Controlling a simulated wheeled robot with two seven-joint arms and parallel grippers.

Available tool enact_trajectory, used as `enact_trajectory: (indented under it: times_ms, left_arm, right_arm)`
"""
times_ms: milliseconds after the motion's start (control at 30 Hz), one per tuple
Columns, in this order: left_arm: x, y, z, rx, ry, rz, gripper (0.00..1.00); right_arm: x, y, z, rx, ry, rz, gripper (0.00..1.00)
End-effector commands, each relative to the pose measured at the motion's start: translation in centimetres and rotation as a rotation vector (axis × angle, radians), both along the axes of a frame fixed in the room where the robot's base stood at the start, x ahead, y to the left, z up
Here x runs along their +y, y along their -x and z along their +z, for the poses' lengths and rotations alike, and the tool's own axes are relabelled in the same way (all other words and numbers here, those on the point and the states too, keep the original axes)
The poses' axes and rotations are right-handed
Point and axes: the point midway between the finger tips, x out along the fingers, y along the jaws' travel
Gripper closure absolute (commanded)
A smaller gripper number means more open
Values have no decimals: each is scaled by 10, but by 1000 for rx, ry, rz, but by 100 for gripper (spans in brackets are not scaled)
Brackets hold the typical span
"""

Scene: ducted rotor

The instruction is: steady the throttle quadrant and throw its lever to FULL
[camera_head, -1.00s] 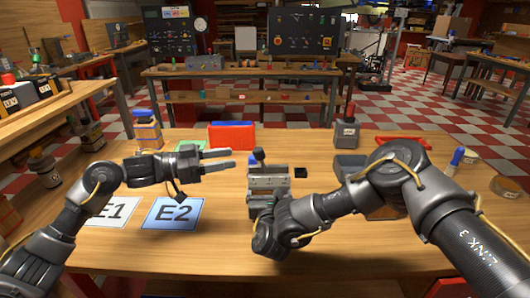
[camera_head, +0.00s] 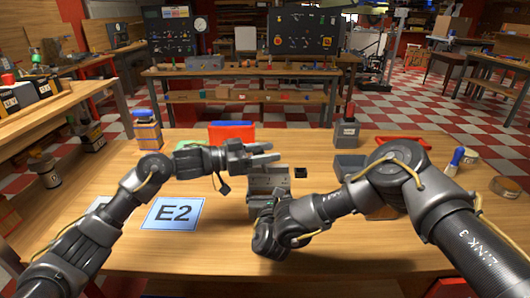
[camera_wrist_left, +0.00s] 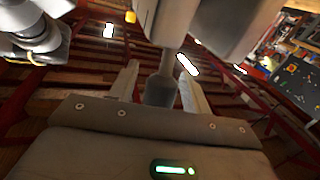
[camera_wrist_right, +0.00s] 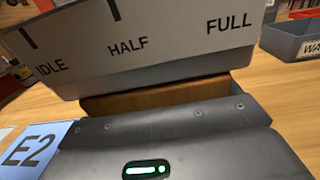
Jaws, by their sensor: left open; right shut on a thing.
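The grey throttle quadrant (camera_head: 268,182) stands on the table at the centre. Its face (camera_wrist_right: 150,52) reads IDLE, HALF and FULL, left to right, in the right wrist view. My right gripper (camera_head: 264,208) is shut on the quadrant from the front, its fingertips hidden. My left gripper (camera_head: 268,153) is open above the quadrant, pointing right. In the left wrist view the lever (camera_wrist_left: 161,90), a grey shaft with a darker knob, stands between the two open fingers. I cannot tell whether they touch it. In the head view the lever is hidden by my left gripper.
The blue E2 card (camera_head: 173,215) lies to the left. A red bin (camera_head: 232,132) stands behind the quadrant and a small black block (camera_head: 300,172) beside it. A grey tray (camera_head: 349,166) is to the right. The front of the table is mostly clear.

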Motion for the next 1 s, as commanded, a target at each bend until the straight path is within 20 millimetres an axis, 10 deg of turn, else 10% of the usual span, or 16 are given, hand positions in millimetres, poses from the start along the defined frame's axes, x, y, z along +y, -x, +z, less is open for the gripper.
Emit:
enact_trajectory:
  times_ms: [400,1000]
  left_arm:
    - [1,0,0,0,0,0,100]
    - [-14,-1,2,4,-152,-1,100]
  right_arm:
    - [0,0,-1,2,1,1,48]
    - [0,0,-1,2,2,1,48]
